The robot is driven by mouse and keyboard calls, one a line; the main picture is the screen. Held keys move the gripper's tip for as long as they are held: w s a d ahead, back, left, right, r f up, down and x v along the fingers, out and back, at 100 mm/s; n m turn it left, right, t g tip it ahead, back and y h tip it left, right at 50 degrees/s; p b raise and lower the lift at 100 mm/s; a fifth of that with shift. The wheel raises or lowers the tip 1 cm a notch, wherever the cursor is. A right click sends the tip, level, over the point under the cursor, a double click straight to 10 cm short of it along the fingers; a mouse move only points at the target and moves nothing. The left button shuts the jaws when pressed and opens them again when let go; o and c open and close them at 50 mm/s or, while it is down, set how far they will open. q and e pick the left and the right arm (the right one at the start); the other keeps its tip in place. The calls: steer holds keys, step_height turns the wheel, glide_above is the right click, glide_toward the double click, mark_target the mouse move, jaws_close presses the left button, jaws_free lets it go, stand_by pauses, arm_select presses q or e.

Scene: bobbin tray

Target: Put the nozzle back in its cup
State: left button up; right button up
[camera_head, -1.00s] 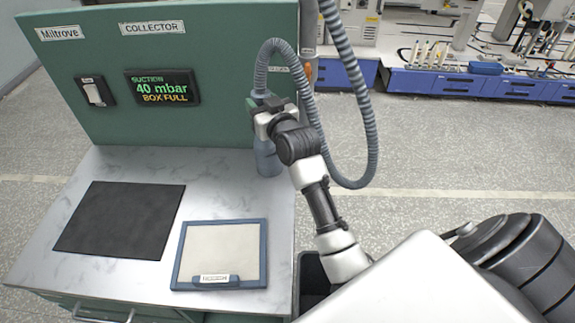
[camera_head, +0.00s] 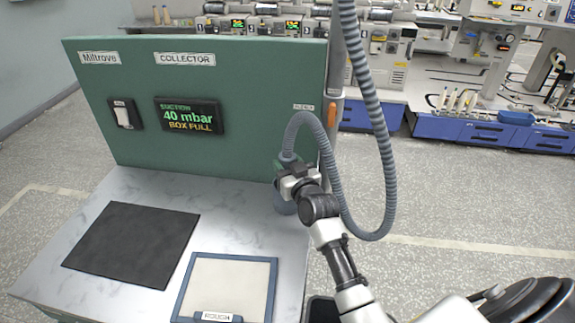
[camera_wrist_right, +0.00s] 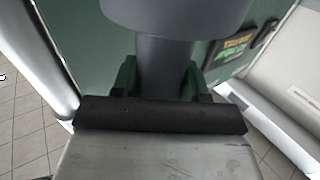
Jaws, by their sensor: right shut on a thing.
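My right gripper (camera_head: 289,180) is shut on the nozzle, at the lower end of a ribbed grey-blue hose (camera_head: 304,120). The blue-grey cup (camera_head: 284,207) stands on the worktop below the gripper, near the back right corner. In the right wrist view, the grey nozzle (camera_wrist_right: 165,65) shows between the green fingers, and a wider blue-grey piece (camera_wrist_right: 175,15), seemingly the cup, meets its end. The nozzle is lined up with the cup and seems to be at or in its mouth. How deep it sits is hidden. My left gripper is out of view.
A green panel (camera_head: 240,75) with a display reading 40 mbar, BOX FULL (camera_head: 190,115) stands behind the worktop. A black mat (camera_head: 132,243) and a blue-framed tray (camera_head: 273,290) lie on the left and front. The hose loops down right of my arm.

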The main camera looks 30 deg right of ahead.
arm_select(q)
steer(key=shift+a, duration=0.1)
arm_select(e)
steer(key=shift+f, duration=0.15)
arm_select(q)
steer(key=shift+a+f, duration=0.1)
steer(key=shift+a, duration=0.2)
arm_select(e)
steer(key=o, duration=1.3)
steer(key=shift+c, duration=0.2)
steer(key=shift+r, duration=0.2)
steer(key=shift+s+f, duration=0.1)
steer(key=shift+s, duration=0.2)
arm_select(q)
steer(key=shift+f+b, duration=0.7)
steer(key=shift+b, duration=0.1)
arm_select(e)
steer(key=s, duration=1.1)
steer(key=shift+s+a, duration=0.2)
steer(key=shift+a, duration=0.2)
